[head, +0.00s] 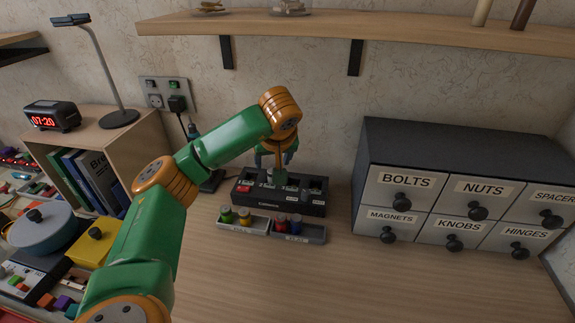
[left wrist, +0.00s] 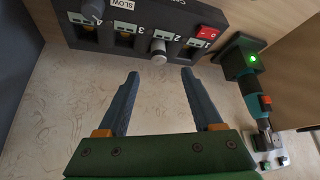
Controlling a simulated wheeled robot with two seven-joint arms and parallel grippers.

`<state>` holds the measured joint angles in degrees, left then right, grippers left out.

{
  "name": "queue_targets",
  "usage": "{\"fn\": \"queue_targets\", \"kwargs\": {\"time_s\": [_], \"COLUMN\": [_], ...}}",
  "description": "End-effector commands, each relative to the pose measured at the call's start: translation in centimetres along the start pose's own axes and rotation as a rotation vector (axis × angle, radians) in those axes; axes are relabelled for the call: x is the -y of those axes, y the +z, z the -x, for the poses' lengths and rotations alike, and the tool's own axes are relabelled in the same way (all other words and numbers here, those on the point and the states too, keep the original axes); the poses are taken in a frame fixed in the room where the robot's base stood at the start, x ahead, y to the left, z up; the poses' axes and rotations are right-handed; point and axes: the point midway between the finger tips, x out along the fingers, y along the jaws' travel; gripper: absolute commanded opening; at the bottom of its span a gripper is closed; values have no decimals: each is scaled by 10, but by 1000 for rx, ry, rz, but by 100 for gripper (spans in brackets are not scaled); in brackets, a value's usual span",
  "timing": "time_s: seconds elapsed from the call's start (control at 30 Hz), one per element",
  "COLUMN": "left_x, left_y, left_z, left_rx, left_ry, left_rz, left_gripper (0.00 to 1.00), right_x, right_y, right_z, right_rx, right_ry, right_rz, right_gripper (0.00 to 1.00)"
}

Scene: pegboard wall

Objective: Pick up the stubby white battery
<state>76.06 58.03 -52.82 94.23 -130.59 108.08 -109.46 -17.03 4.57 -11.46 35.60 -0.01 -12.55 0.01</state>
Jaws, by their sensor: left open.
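The stubby white battery (left wrist: 159,50) shows in the left wrist view as a short pale cylinder at slot 2 of the black charger (left wrist: 184,19). The charger (head: 262,204) also stands against the wall in the head view, where my arm partly covers its slots. My left gripper (left wrist: 160,73) is open and empty, its two dark fingers spread on either side of the line to the white battery, with a gap ahead of the tips. In the head view the left gripper (head: 275,158) is above the charger, partly hidden by its own wrist. My right gripper is not in view.
Shallow grey trays (head: 271,235) with several coloured batteries sit in front of the charger. A dark drawer cabinet (head: 450,150) stands to the right, and a wooden shelf (head: 375,32) hangs above. The front tabletop is clear.

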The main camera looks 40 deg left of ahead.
Motion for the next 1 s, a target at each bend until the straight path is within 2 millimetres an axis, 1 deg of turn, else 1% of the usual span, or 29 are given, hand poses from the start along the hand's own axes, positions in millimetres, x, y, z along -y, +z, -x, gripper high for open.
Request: {"fn": "queue_targets", "kwargs": {"time_s": [0.07, 0.17, 0.3, 0.4, 0.5, 0.67, 0.77, 0.8, 0.87, 0.9, 0.93, 1.0], "left_x": [0, -1, -7, -8, -8, -8, -8, -8, -8, -8, -8, -8], "left_y": [0, 0, -4, -4, -4, -4, -4, -4, -4, -4, -4, -4], "left_z": [-5, -19, -44, -63, -71, -71, -71, -71, -71, -71, -71, -71], "left_rx": [2, 4, 6, 4, 2, 1, 1, 1, 1, 1, 1, 1], "left_ry": [-4, -4, -4, -3, -1, 0, 0, 0, 0, 0, 0, 0], "left_rz": [0, -1, 0, 0, 0, 0, 0, 0, 0, 0, 0, 0], "left_gripper": [67, 67, 67, 67, 67, 67, 43, 32, 16, 5, 0, 0], "right_x": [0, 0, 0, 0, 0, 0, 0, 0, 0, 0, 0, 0], "right_y": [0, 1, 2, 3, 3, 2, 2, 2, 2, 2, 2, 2], "right_z": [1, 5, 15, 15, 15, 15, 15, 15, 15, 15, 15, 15], "right_rx": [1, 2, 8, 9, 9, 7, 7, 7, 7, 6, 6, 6], "right_ry": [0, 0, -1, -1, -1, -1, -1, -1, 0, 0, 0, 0], "right_rz": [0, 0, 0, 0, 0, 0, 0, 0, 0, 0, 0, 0], "right_gripper": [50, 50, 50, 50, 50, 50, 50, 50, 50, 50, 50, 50]}}
